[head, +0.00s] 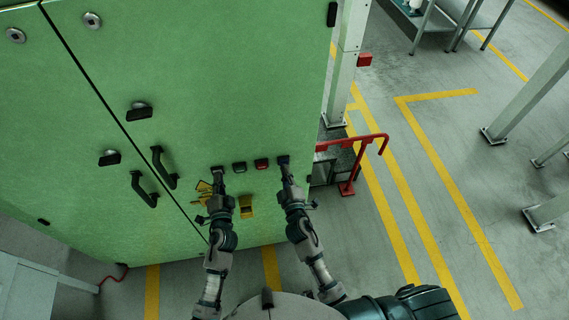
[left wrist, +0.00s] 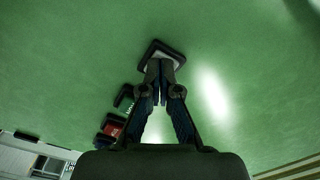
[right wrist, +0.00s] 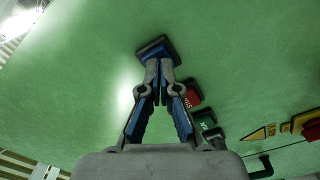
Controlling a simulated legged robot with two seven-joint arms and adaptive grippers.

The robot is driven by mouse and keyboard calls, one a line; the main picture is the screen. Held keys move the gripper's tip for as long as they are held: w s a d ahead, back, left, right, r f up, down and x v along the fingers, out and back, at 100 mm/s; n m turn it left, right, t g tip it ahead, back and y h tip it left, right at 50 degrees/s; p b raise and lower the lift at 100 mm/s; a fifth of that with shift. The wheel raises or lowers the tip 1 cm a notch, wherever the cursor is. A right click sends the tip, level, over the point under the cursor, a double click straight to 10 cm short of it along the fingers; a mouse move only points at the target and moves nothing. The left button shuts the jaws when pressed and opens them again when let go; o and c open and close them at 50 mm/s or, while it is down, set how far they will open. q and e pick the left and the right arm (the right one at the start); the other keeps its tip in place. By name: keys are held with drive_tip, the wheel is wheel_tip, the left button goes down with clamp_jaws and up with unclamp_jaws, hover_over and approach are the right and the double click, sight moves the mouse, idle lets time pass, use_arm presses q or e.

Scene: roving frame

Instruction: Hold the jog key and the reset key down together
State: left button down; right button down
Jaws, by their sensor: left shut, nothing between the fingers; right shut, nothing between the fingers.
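A row of keys is on the green cabinet front. A pale key in a black frame (left wrist: 158,47) is at the left end; then come a green key (head: 239,167), a red key (head: 261,163) and a blue key (right wrist: 154,45) at the right end. My left gripper (left wrist: 160,66) is shut and empty, its tips at the pale key, partly covering it. My right gripper (right wrist: 159,66) is shut and empty, its tips at the blue key, partly covering it. Labels on both end keys are not readable. I cannot tell whether either key is pressed in.
The cabinet (head: 230,80) has black door handles (head: 143,189) to the left of the keys and a yellow fitting (head: 246,207) below them. A red rail (head: 360,142) and a grey post (head: 346,65) stand to the right. Marked floor lies open beyond.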

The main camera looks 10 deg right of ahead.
drive_tip(key=shift+s, duration=2.65)
drive_tip(key=s, duration=0.7)
drive_tip(key=shift+s, duration=0.1)
use_arm(q)
drive_tip(key=s, duration=0.6)
drive_tip(key=shift+s, duration=0.2)
use_arm(e)
drive_tip(key=shift+f, duration=0.3)
